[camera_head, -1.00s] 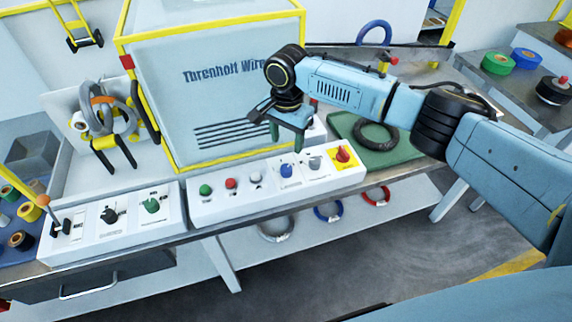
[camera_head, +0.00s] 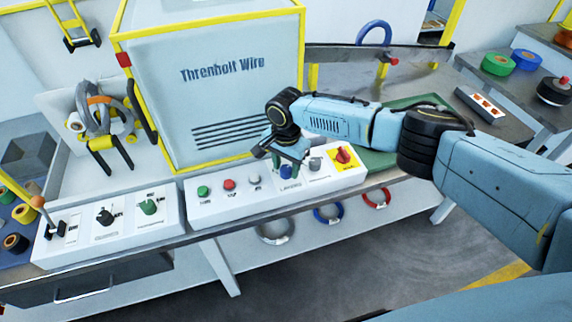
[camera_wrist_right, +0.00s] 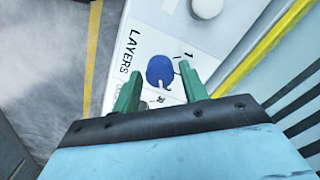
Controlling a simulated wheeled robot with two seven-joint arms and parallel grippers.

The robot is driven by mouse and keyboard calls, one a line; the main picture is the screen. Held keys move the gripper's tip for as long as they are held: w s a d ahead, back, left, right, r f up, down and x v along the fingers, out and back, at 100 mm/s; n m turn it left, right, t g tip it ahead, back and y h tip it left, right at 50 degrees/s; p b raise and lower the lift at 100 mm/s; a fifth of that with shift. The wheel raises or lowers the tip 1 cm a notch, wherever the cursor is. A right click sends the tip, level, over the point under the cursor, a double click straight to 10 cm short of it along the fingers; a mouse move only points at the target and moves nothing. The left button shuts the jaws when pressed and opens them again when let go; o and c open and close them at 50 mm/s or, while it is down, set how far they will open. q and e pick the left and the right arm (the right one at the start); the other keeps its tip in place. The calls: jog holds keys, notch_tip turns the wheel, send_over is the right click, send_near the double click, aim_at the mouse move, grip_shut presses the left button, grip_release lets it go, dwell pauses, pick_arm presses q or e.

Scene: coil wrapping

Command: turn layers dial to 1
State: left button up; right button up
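The layers dial is a blue knob (camera_head: 286,171) on the white control panel, above the printed word LAYERS. In the right wrist view, the blue dial (camera_wrist_right: 158,69) has a white pointer aimed away from the "1" mark (camera_wrist_right: 188,55), toward another mark that is hard to read. My right gripper (camera_head: 284,158) is over the dial, pointing down. In the wrist view, its green fingers (camera_wrist_right: 160,71) are apart, one on each side of the dial, with gaps visible. I cannot tell their height above the panel. My left gripper is not in view.
On the same panel are green (camera_head: 203,191), red (camera_head: 228,185) and white (camera_head: 253,180) buttons, and a red knob on yellow (camera_head: 343,155). A second panel with a lever (camera_head: 47,217) is left. The yellow-framed machine (camera_head: 215,90) stands close behind.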

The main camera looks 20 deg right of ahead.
jog(key=c, duration=0.7)
jog(key=shift+a+r+n+p, duration=0.15)
jog(key=shift+n+p, duration=0.25)
jog(key=shift+p, duration=0.55)
jog(key=n+p, duration=0.1)
jog(key=p, duration=0.2)
jog(key=shift+s+n, duration=0.1)
jog(key=shift+n, duration=0.3)
jog(key=shift+n+p, duration=0.4)
jog(key=shift+n, duration=0.5)
jog(key=n, duration=1)
jog(key=shift+p, duration=0.35)
jog(key=n, duration=0.4)
jog(key=shift+n, duration=2.8)
